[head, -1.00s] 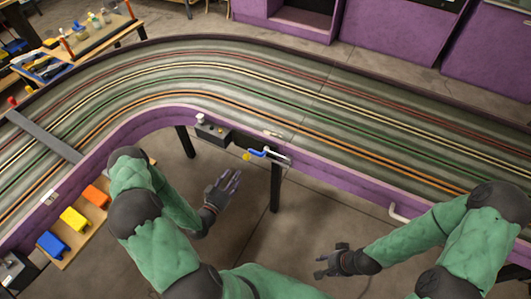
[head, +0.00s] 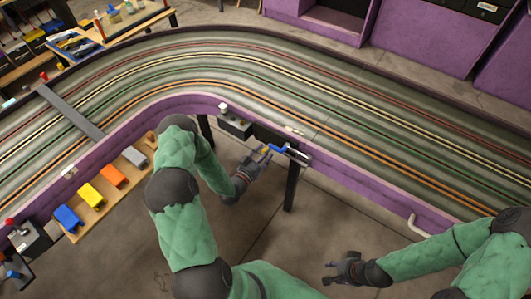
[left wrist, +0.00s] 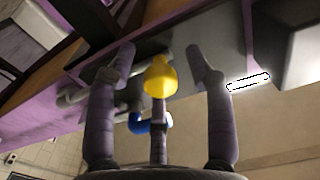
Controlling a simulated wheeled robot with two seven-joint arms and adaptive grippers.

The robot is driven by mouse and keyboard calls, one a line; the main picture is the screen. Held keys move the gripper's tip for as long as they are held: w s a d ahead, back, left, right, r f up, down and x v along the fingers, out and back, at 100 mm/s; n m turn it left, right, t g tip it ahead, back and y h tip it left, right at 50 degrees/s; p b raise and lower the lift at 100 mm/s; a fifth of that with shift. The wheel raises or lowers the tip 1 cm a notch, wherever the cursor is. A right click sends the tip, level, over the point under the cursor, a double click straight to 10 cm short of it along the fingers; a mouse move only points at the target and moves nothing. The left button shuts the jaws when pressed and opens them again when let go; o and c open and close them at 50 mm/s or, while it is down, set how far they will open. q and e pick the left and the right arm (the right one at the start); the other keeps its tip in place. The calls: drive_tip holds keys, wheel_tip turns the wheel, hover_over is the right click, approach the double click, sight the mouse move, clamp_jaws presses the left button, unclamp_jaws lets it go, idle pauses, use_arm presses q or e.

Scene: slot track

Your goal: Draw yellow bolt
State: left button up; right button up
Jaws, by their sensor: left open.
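The yellow bolt (left wrist: 158,77) shows its rounded knob in the left wrist view, between the spread fingers of my left gripper (left wrist: 160,75). In the head view the bolt (head: 265,150) is a small yellow spot on the purple track side, partly hidden by the fingers. My left gripper (head: 262,160) is open right at the knob; I cannot tell whether any finger touches it. A blue handle (head: 278,148) sits just right of the bolt and shows below it in the left wrist view (left wrist: 150,123). My right gripper (head: 331,270) hangs empty over the floor, away from the track.
The slot track (head: 330,120) curves behind a purple side wall (head: 360,190). A dark control box (head: 235,124) is left of the bolt. A wooden shelf (head: 108,205) with blue, yellow, orange and grey blocks is at the left. A dark leg (head: 291,187) stands below the bolt.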

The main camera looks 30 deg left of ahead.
use_arm(q)
clamp_jaws()
drive_tip(key=a+b, duration=0.1)
drive_tip(key=a, duration=0.4)
drive_tip(key=shift+w+a+b, duration=0.2)
drive_tip(key=shift+b, duration=0.2)
drive_tip(key=shift+a+r, duration=0.1)
drive_tip(key=shift+a, duration=0.15)
unclamp_jaws()
drive_tip(key=shift+a, duration=0.1)
